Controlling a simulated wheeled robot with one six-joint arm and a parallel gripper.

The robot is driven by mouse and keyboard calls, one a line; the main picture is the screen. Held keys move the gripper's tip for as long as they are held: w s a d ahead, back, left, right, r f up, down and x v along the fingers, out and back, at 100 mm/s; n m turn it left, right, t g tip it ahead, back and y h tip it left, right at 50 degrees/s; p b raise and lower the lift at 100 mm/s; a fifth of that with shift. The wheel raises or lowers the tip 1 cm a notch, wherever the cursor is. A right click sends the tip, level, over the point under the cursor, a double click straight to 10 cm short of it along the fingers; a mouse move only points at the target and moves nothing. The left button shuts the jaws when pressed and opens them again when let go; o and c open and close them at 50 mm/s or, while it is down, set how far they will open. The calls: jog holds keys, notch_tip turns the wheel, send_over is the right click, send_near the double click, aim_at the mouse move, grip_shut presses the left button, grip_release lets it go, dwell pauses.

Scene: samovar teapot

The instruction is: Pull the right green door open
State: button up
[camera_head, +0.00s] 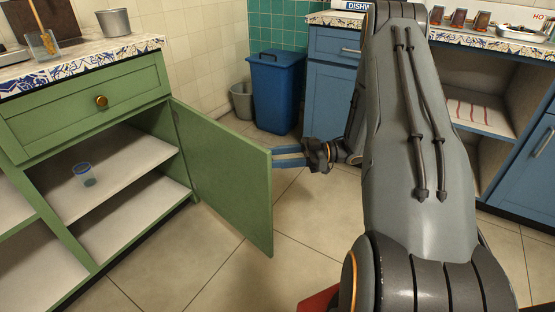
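The right green door (228,178) stands swung well out from the green cabinet (88,118), hinged at the cabinet's right side. The shelves behind it are exposed. My gripper (288,156) is to the right of the door, at its free outer edge about halfway up. Its fingers point left and reach the edge in the picture. The fingertips seem to be hidden behind the door, so I cannot tell whether they touch it or how far apart they are. No door handle shows on the visible face.
A small clear glass (84,174) with a blue rim stands on the cabinet shelf. A blue bin (275,92) and a grey bucket (242,101) stand by the back wall. Blue cabinets (333,75) are behind my arm. Tiled floor (318,225) is clear right of the door.

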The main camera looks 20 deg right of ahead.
jog(key=shift+w+r, duration=0.1)
jog(key=shift+w, duration=0.45)
jog(key=o, duration=1.1)
jog(key=p+v, duration=0.1)
jog(key=v, duration=0.7)
jog(key=shift+s, duration=0.25)
jog(key=shift+a, duration=0.1)
